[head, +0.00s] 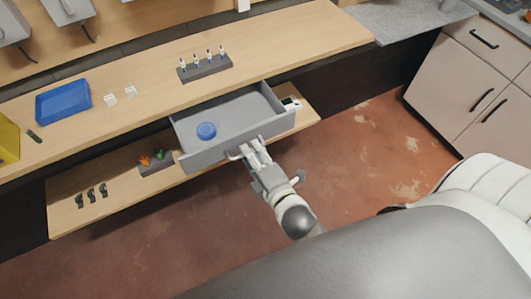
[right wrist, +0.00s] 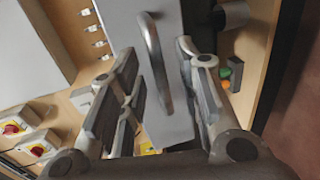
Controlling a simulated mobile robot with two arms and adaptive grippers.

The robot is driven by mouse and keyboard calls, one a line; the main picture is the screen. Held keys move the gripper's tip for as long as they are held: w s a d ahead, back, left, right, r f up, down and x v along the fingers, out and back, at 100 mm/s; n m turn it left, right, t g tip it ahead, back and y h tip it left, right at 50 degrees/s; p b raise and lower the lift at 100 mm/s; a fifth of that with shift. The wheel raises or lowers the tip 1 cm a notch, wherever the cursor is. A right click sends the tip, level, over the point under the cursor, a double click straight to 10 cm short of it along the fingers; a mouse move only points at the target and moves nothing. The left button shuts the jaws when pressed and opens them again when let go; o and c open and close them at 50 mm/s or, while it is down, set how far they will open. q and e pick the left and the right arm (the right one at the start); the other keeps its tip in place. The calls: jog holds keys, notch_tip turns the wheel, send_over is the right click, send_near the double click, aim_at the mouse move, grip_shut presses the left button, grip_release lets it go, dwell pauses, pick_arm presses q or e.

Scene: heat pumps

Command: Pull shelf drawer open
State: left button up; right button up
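The grey shelf drawer (head: 232,142) under the wooden bench top is pulled out, and its inside shows in the head view. A blue round object (head: 206,131) lies in it. My right gripper (head: 250,150) is at the drawer's front, by its handle (head: 234,155). In the right wrist view the handle (right wrist: 155,60) lies between the spread fingers of my right gripper (right wrist: 165,95), with gaps visible on both sides. My left gripper is not in view.
The bench top (head: 145,108) holds a blue tray (head: 63,101) and a dark rack (head: 205,68) of small parts. A lower shelf (head: 120,205) carries small items. Pale cabinets (head: 470,85) stand at right. A white padded seat (head: 490,190) is nearby. Red floor lies between.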

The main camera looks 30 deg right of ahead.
jog(key=v, duration=1)
jog(key=shift+s, duration=0.1)
jog(key=s+a+f+m+g, duration=0.1)
jog(key=s+f+m+g, duration=0.15)
jog(key=f, duration=0.75)
jog(key=s+a+f+m+g+y, duration=0.1)
jog(key=s+f+m+g, duration=0.15)
jog(key=f, duration=0.85)
jog(key=s+a+f+m+g, duration=0.1)
jog(key=s+f+m+g, duration=0.15)
jog(key=f, duration=0.75)
jog(key=s+d+f+m+g, duration=0.3)
jog(key=s+d+f+m, duration=0.1)
jog(key=s+f, duration=0.4)
jog(key=s+d+f+m+g+h, duration=0.1)
jog(key=s+d+f+m+g, duration=0.3)
jog(key=s+d+f, duration=0.2)
jog(key=s+f, duration=0.2)
jog(key=s, duration=0.2)
jog(key=shift+s+d+f+h, duration=0.2)
jog(key=shift+f+h, duration=0.1)
jog(key=shift+f, duration=0.05)
